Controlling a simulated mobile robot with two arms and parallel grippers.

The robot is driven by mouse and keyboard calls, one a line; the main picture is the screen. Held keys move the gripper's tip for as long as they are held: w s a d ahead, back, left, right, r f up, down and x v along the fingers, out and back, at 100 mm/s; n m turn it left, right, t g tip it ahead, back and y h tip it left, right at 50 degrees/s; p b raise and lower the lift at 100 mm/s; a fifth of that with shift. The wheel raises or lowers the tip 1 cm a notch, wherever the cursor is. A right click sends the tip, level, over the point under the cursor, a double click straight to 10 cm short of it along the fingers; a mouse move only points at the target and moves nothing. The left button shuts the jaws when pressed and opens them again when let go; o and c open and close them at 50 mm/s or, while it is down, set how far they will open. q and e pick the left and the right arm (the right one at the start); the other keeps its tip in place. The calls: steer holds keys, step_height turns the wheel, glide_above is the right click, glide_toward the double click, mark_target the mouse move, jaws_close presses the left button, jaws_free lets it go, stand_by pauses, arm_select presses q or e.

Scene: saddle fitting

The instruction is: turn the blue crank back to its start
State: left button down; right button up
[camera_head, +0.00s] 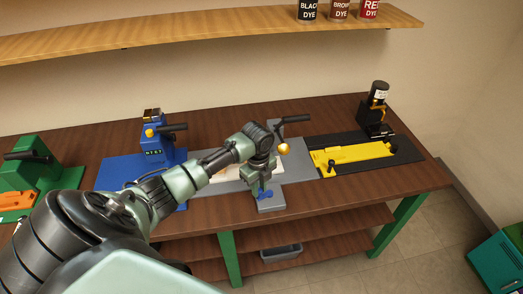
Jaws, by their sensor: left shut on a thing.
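My left arm comes in from the left and reaches over the grey fixture near the middle of the table. My left gripper (263,185) points down at the fixture's front block and is shut on the small blue crank (265,195). Only a little of the crank shows below the fingers; the rest is hidden, and its exact angle is hard to tell. The grey fixture (271,206) has a black lever (292,118) at the back and an orange ball knob (284,148) beside my wrist. My right gripper is not in view.
A blue press (156,143) stands left of the arm, with a green one (45,160) at far left. A yellow slide (352,157) and a black machine (376,105) stand right. A shelf (200,31) with dye cans hangs above. The front right tabletop (400,181) is bare.

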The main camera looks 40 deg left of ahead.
arm_select(q)
steer(key=shift+w+a+r+m+b, duration=0.1)
steer(key=shift+w+a+m+b, duration=0.25)
steer(key=shift+m, duration=0.65)
steer(key=shift+w+a+r+m, duration=0.1)
steer(key=shift+a+m, duration=0.35)
steer(key=shift+m, duration=0.55)
steer(key=c, duration=1.3)
jaws_free()
steer(key=shift+o, duration=0.2)
steer(key=shift+f, duration=0.1)
step_height(320, 180, up, 8)
steer(key=b, duration=0.2)
